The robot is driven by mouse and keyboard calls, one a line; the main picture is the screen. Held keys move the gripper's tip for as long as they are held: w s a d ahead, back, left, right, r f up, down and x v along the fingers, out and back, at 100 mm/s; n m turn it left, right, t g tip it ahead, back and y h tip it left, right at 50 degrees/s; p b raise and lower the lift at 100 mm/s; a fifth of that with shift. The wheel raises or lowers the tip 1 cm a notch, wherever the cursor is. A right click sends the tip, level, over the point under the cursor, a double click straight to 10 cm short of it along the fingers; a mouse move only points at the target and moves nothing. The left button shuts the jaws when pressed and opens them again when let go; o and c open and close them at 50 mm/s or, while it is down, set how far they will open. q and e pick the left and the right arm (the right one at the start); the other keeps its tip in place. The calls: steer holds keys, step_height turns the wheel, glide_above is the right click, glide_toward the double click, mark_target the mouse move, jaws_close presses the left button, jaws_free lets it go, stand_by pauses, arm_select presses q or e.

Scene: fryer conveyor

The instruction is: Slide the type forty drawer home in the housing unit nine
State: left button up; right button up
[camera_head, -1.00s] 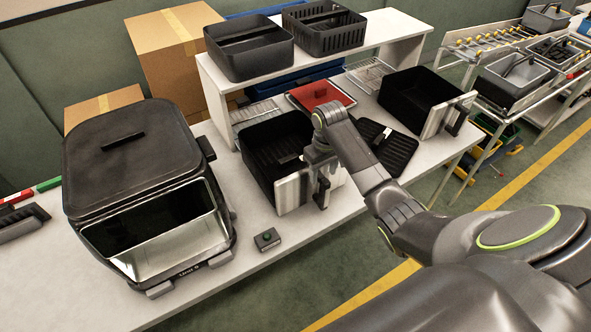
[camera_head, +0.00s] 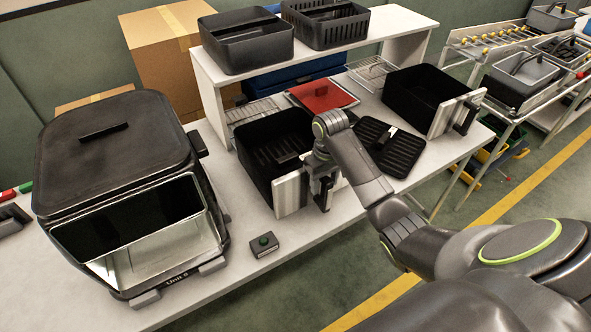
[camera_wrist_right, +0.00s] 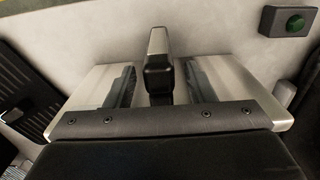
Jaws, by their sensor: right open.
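The housing (camera_head: 120,190) is a large black unit with an open front and a label reading "Unit" with an unclear digit, at the left of the table. A black drawer (camera_head: 252,160) with a silver front and black handle stands on the table right of it. A second such drawer (camera_head: 412,92) stands farther right; I cannot read a type on either. My right gripper (camera_head: 323,182) is at the nearer drawer's front. In the right wrist view its open fingers (camera_wrist_right: 160,90) stand either side of the handle (camera_wrist_right: 158,72), with gaps visible. My left gripper is not in view.
A small box with a green button (camera_head: 263,243) stands on the table between housing and drawer. A white shelf (camera_head: 300,62) holds black bins.

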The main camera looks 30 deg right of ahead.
jaws_close()
stand_by(0.3)
steer(key=shift+w+r, duration=0.1)
steer(key=shift+r, duration=0.05)
steer(key=shift+r, duration=1.15)
step_height(320, 180, up, 8)
steer(key=p, duration=0.7)
steer(key=shift+f, duration=0.15)
